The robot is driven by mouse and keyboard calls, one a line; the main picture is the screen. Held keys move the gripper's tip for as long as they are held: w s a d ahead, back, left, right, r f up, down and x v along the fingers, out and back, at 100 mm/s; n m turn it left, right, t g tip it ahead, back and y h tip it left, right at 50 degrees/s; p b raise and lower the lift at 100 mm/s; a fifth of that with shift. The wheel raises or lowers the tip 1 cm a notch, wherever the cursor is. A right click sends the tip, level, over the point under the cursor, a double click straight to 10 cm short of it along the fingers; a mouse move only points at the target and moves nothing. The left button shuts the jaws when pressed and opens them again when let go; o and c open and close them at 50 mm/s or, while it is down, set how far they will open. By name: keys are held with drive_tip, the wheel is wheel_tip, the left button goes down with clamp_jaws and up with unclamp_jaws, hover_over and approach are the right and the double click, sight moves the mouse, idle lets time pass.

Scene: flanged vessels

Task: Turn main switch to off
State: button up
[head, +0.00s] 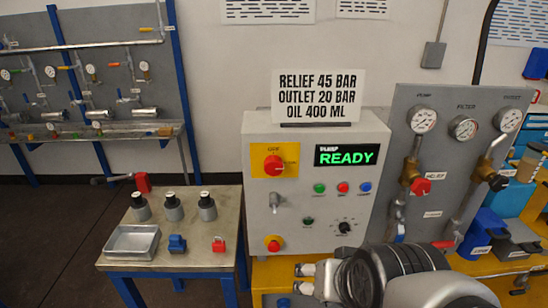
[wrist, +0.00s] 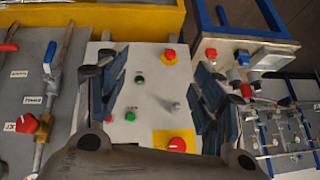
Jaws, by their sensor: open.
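The main switch (head: 273,163) is a red rotary knob on a yellow plate, at the upper left of the grey control box (head: 350,236) in the head view. Its small label is too blurred to read. In the wrist view, which sees the box upside down, the red knob (wrist: 177,145) shows low, right of centre, on its yellow plate. My gripper (wrist: 160,75) is open and empty in the wrist view, its two fingers spread over the box face. The knob is not between the fingertips. I cannot tell the fingers' distance from the panel.
The box also carries a lit READY display (head: 347,155), small buttons, a lever (head: 274,202) and a lower red button on yellow (head: 273,243). A gauge panel (head: 460,160) stands right. A table (head: 190,262) with flanged vessels and a tray (head: 132,241) stands left.

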drive_tip(key=w+a+r+m+t+h+p, duration=0.1)
drive_tip(key=w+a+r+m+t+p, duration=0.25)
drive_tip(key=w+t+p, duration=0.45)
drive_tip(key=w+a+r+m+t+p, duration=0.2)
drive_tip(key=w+a+m+t+p, duration=0.15)
drive_tip(key=p, duration=0.85)
drive_tip(key=b, duration=1.1)
approach(275, 169)
drive_tip(key=shift+s+f+n, duration=0.2)
drive_tip(key=shift+s+n, duration=0.1)
drive_tip(key=shift+s, duration=0.85)
drive_tip(key=w+b, duration=0.1)
drive_tip(key=w, duration=0.4)
drive_tip(key=w+b, duration=0.2)
drive_tip(key=w, duration=0.4)
drive_tip(key=shift+w+a+r+b, duration=0.1)
drive_tip(key=shift+w+r+b, duration=0.1)
drive_tip(key=shift+w+b, duration=0.1)
